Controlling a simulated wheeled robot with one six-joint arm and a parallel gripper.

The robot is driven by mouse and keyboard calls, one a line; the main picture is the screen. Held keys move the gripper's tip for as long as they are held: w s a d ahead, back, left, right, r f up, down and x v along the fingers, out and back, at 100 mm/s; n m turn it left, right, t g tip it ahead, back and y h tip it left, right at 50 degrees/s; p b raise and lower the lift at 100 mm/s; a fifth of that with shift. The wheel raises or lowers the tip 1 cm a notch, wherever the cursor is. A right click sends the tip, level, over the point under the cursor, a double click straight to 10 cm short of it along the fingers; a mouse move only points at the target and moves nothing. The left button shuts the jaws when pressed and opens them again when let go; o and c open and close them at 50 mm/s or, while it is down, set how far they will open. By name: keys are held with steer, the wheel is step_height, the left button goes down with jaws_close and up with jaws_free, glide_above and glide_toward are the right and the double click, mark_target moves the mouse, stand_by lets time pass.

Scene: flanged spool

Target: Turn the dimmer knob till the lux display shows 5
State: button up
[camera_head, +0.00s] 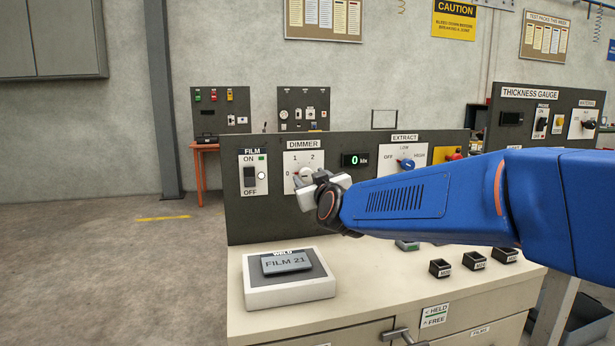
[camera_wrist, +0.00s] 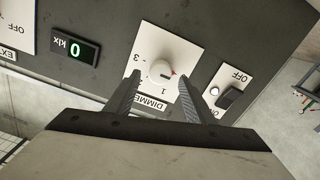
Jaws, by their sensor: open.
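In the head view the knob (camera_head: 305,173) is partly covered by my gripper (camera_head: 322,186). The lux display (camera_head: 355,160) right of it reads 0; it also shows in the wrist view (camera_wrist: 75,50), marked klx. In the wrist view my gripper (camera_wrist: 158,92) is open, with one finger on each side of the knob and a gap to it on both sides. Whether the fingertips reach the knob's depth I cannot tell.
A FILM switch (camera_head: 254,174) sits left of the dimmer plate, and an EXTRACT knob (camera_head: 407,163) right of the display. Below, on the bench (camera_head: 240,322), are a block labelled FILM 21 (camera_head: 287,263) and several small black holders (camera_head: 440,268).

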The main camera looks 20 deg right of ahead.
mark_target(307, 175)
steer(key=shift+w, duration=1.7)
steer(key=c, duration=1.1)
